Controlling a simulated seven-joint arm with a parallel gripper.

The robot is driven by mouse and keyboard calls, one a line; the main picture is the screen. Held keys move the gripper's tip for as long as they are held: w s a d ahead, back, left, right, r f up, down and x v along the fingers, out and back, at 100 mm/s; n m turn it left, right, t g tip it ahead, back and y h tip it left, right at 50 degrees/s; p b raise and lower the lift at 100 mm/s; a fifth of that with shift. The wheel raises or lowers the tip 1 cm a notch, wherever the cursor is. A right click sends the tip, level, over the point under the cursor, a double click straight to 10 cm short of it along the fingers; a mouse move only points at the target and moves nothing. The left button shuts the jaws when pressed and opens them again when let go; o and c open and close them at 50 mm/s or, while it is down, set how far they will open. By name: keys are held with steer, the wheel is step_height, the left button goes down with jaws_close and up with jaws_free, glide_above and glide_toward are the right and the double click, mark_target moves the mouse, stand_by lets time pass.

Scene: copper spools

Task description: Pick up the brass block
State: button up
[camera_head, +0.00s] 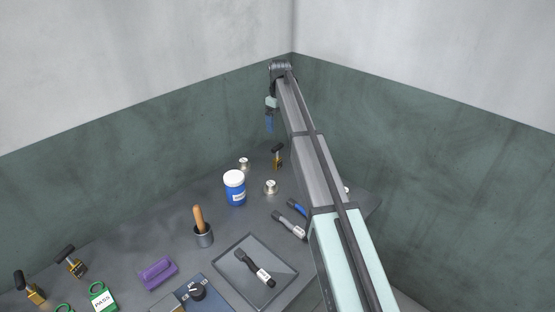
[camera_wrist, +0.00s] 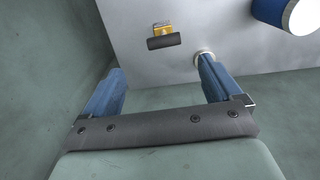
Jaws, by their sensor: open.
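My gripper (camera_head: 269,124) is open and empty, raised above the back of the table. In the wrist view the blue fingers stand wide apart with nothing between them (camera_wrist: 161,64). A brass piece with a black handle (camera_head: 278,162) stands near the back of the table, below my gripper. It shows in the wrist view as a yellow piece with a dark bar (camera_wrist: 162,29), beyond the fingertips. Two similar brass pieces stand at the front left, one nearer (camera_head: 36,295) and one farther (camera_head: 76,269). I cannot tell which is the brass block.
A blue jar with a white lid (camera_head: 235,190) and small metal spools (camera_head: 270,187) stand near the back brass piece. A tray (camera_head: 226,280) holds a dark tool. Walls close off the back corner.

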mark_target(278, 146)
step_height(278, 146, down, 8)
steer(key=shift+f, duration=0.25)
steer(key=shift+s+a+f, duration=0.1)
steer(key=shift+a+f, duration=0.05)
steer(key=shift+f, duration=1.2)
steer(key=shift+s+a+f, duration=0.1)
steer(key=shift+f, duration=1.2)
steer(key=c, duration=1.4)
steer(key=shift+c, duration=0.2)
